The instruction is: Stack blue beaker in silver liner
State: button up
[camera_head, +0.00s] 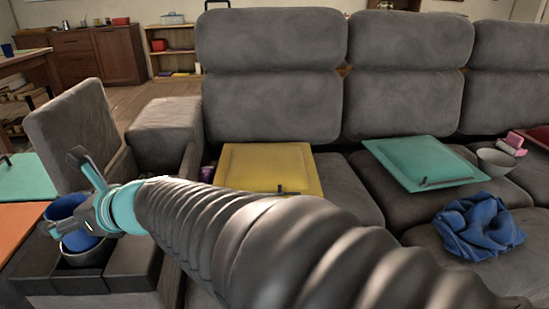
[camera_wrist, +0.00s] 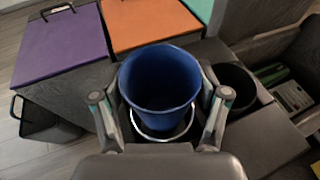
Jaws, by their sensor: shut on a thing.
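My gripper (camera_wrist: 160,96) is shut on the blue beaker (camera_wrist: 158,78), with one finger on each side of it. The beaker is upright or nearly so, its open top facing the wrist camera. The silver liner (camera_wrist: 165,136) shows as a bright rim under the near side of the beaker. In the head view the blue beaker (camera_head: 78,241) is partly covered by my gripper, and its lower part meets the opening of the silver liner (camera_head: 86,259). The liner sits in the dark console. How deep the beaker reaches is hidden.
An empty dark round holder (camera_wrist: 233,84) is right of the beaker. Purple (camera_wrist: 60,42) and orange (camera_wrist: 150,20) lids lie beyond.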

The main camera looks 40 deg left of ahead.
aim_at(80, 231)
jog(key=shift+f+b, duration=0.6)
jog(key=shift+f, duration=1.35)
jog(key=shift+f+b, duration=0.4)
jog(key=shift+b, duration=0.05)
jog(key=o, duration=1.1)
jog(key=shift+r, duration=0.15)
jog(key=shift+r+p, duration=0.3)
jog(key=shift+p, duration=0.2)
jog(key=v, duration=1.2)
jog(key=shift+p, duration=0.3)
jog(key=shift+w, duration=0.1)
